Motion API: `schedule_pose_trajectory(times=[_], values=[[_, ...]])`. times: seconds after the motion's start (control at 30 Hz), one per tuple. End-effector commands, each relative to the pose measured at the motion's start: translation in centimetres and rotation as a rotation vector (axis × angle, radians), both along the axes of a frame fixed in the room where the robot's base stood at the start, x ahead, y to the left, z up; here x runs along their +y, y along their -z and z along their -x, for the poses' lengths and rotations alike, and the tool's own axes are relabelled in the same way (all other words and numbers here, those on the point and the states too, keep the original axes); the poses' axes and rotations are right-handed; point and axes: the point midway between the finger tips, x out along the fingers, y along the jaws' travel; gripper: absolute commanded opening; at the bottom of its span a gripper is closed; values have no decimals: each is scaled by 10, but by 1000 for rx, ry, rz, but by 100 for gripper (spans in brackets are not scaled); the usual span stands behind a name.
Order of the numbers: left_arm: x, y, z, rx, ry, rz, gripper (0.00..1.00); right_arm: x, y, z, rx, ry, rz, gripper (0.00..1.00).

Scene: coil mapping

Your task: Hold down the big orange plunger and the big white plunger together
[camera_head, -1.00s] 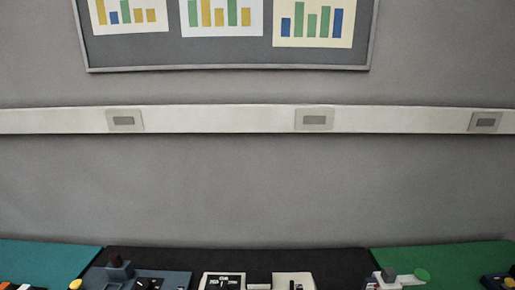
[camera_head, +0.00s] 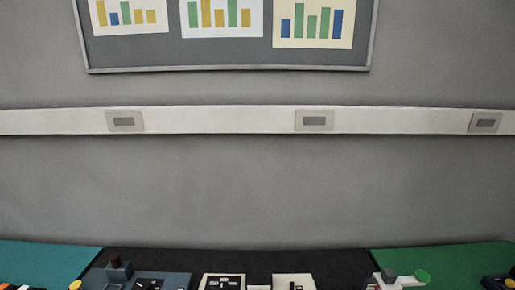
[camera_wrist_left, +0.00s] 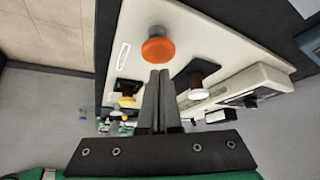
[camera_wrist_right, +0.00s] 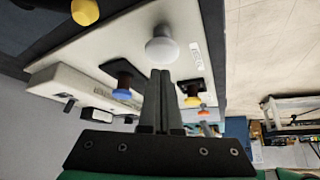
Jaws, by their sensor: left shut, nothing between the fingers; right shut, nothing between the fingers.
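The big orange plunger (camera_wrist_left: 160,50) has a round head standing out from a pale panel in the left wrist view. My left gripper (camera_wrist_left: 158,76) is shut and empty, its tips just at the near edge of the orange head. The big white plunger (camera_wrist_right: 162,51) stands out from a similar pale panel in the right wrist view. My right gripper (camera_wrist_right: 162,76) is shut and empty, its tips just at the near edge of the white head. I cannot tell whether either gripper touches its plunger. Neither gripper nor either big plunger shows clearly in the head view.
Beside the white plunger are a blue knob (camera_wrist_right: 121,90) and a yellow knob (camera_wrist_right: 193,101). The head view shows mostly wall, with several devices along the table's far edge (camera_head: 330,262).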

Motion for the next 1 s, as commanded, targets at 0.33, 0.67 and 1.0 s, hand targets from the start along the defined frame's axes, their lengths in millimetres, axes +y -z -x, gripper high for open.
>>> schedule_pose_trajectory(times=[0.33,0.67,1.0], values=[[0,5,0,1,1,0,0,0,0,0,0,0,0,0],[0,12,0,0,0,0,0,0,0,0,0,0,0,0],[0,18,0,0,0,0,0,0,0,0,0,0,0,0]])
